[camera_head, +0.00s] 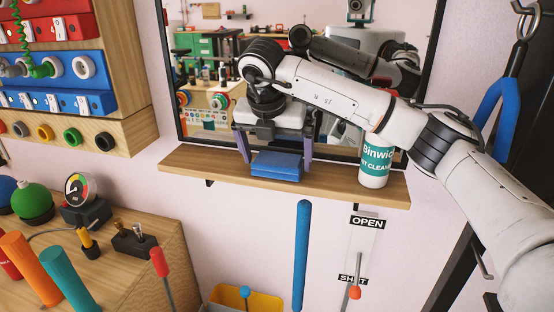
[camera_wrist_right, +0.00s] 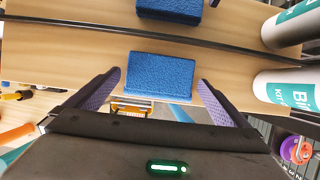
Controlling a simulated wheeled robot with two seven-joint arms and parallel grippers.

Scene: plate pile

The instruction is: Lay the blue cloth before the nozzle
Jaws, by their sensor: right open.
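The blue cloth (camera_head: 277,165) looks like a folded, block-shaped pad and lies on the wooden shelf (camera_head: 190,163) under the mirror. It also shows in the right wrist view (camera_wrist_right: 160,77), with its reflection above it. My right gripper (camera_head: 276,151) is open over the shelf, with one purple finger on each side of the cloth. In the wrist view, gaps show between the cloth and both fingers (camera_wrist_right: 160,84). I cannot make out a nozzle in either view. My left gripper is not in view.
A white and teal cleaner bottle (camera_head: 374,165) stands on the shelf right of the cloth, close to my right arm. The mirror (camera_head: 210,70) rises behind. A blue vertical bar (camera_head: 302,250) hangs below. A wooden bench (camera_head: 150,255) with knobs and levers stands at lower left.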

